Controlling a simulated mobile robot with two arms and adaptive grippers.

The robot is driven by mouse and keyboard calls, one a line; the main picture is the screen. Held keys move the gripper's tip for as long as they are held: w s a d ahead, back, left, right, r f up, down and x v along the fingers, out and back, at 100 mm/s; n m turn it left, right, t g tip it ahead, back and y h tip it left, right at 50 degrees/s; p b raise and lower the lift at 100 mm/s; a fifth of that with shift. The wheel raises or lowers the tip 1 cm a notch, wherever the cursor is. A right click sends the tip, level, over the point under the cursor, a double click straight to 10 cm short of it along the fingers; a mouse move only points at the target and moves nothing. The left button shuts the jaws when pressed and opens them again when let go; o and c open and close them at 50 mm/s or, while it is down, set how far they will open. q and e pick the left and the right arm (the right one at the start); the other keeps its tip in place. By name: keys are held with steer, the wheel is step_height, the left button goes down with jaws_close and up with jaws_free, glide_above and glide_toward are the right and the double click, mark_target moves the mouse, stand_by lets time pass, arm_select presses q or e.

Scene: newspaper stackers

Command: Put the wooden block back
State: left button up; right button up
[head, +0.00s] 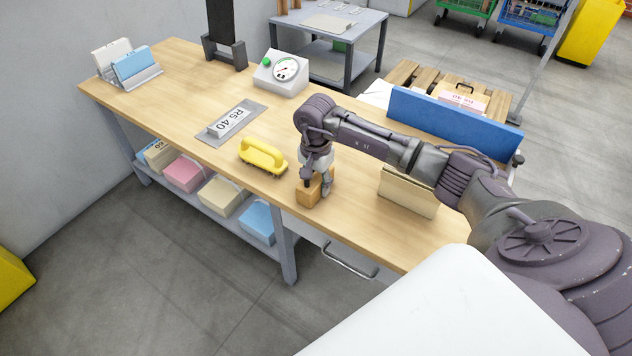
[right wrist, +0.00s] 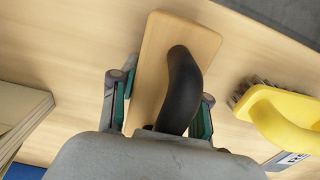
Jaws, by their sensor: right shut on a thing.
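The wooden block (head: 309,192) is at the front part of the workbench, below my right gripper (head: 318,182). In the right wrist view the wooden block (right wrist: 180,45) is a flat pale board with a black curved handle (right wrist: 182,90). I cannot tell whether the block touches the bench top. My left gripper is not in view.
A yellow brush (head: 263,156) lies left of the block; a plate with an "RS 40" label (head: 231,122) is beyond it. A tan stack (head: 407,192) and a blue panel (head: 455,119) stand to the right. A dial box (head: 281,72) stands at the back.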

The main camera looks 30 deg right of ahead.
steer(key=o, duration=1.3)
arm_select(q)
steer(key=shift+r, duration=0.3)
arm_select(e)
steer(key=shift+o, duration=0.2)
step_height(320, 180, up, 12)
steer(key=shift+r+p, duration=0.1)
steer(key=shift+p, duration=0.4)
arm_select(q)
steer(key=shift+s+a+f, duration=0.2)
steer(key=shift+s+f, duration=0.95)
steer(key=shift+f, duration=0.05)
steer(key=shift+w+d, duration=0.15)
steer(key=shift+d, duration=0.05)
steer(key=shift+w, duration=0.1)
arm_select(e)
steer(key=shift+a, duration=0.15)
